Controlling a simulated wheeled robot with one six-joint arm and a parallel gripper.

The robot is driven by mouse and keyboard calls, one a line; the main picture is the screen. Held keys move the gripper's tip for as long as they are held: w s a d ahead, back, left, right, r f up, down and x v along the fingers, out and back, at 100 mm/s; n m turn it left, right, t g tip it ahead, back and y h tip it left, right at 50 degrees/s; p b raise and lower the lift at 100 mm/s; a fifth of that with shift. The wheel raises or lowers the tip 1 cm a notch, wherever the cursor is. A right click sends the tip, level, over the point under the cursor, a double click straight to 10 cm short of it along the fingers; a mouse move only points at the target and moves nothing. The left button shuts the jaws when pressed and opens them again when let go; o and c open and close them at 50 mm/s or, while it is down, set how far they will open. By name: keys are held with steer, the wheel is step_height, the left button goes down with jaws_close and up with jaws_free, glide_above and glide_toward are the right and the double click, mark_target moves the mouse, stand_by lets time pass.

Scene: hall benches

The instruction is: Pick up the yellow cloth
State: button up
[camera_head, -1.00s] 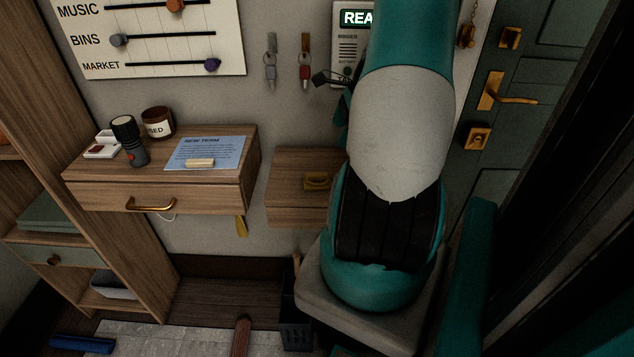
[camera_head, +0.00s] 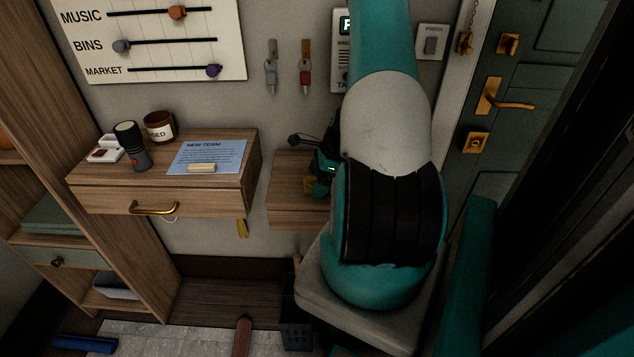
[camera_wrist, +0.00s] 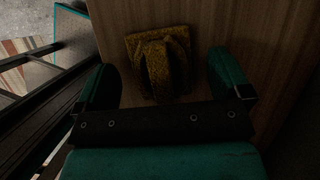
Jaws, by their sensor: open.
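The yellow cloth (camera_wrist: 160,62) lies folded on the small wooden shelf (camera_wrist: 205,15), with a raised fold in its middle. In the wrist view my gripper (camera_wrist: 170,78) is open, one finger to the left of the cloth and one to the right, both apart from it. My arm hides most of the gripper and the right part of that shelf there.
A wooden drawer unit (camera_head: 100,187) to the left holds a dark flashlight (camera_head: 131,146), a brown jar (camera_head: 159,125) and a blue note (camera_head: 207,157). Keys (camera_head: 305,75) hang on the wall. A dark bin (camera_head: 296,318) stands below. A green door (camera_head: 540,120) is at right.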

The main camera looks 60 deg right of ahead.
steer(key=shift+w+f, duration=0.1)
steer(key=shift+f, duration=0.15)
steer(key=c, duration=1)
steer(key=shift+r, duration=0.1)
step_height(320, 180, up, 20)
steer(key=shift+f+b, duration=0.1)
steer(key=shift+b, duration=0.4)
